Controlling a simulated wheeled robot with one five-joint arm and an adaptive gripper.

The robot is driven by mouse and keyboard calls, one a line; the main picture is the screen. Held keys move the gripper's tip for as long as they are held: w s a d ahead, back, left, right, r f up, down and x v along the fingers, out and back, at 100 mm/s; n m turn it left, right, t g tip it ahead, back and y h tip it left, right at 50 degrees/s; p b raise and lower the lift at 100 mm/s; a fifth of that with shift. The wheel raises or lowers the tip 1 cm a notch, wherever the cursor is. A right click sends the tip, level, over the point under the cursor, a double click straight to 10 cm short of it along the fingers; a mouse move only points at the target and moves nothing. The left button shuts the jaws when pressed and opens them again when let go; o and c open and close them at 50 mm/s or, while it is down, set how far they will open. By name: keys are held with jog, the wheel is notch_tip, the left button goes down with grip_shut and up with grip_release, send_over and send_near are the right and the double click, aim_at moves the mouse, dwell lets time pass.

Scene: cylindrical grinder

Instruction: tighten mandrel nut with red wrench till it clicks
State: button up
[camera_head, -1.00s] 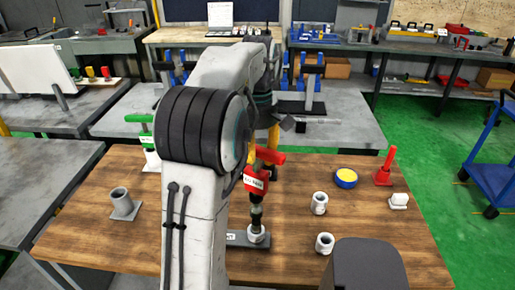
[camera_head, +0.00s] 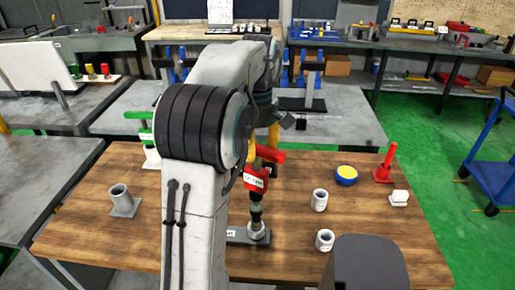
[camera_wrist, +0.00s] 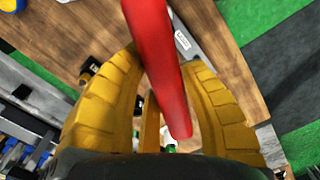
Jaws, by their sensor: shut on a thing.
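The red wrench (camera_head: 268,154) stands upright on the mandrel, its red cross handle on top and a white label below. Its dark shaft runs down to the pale mandrel nut (camera_head: 257,233) on a dark base plate (camera_head: 236,238); the wrench's lower end appears seated at the nut. My gripper (camera_head: 273,136) is partly hidden behind my arm at the handle. In the wrist view, the yellow fingers of my gripper (camera_wrist: 165,75) are shut around the red handle (camera_wrist: 160,50). The nut cannot be made out there.
Two white collars (camera_head: 319,200) (camera_head: 325,240) stand right of the mandrel. A blue-and-yellow tub (camera_head: 346,174), a red stand (camera_head: 384,168) and a white block (camera_head: 399,198) are farther right. A grey socket (camera_head: 122,201) and a green-handled tool (camera_head: 139,115) are left. The table's front left is clear.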

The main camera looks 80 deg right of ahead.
aim_at(257, 160)
jog(key=shift+f+b, duration=1)
jog(key=shift+f, duration=0.7)
dwell(1.1)
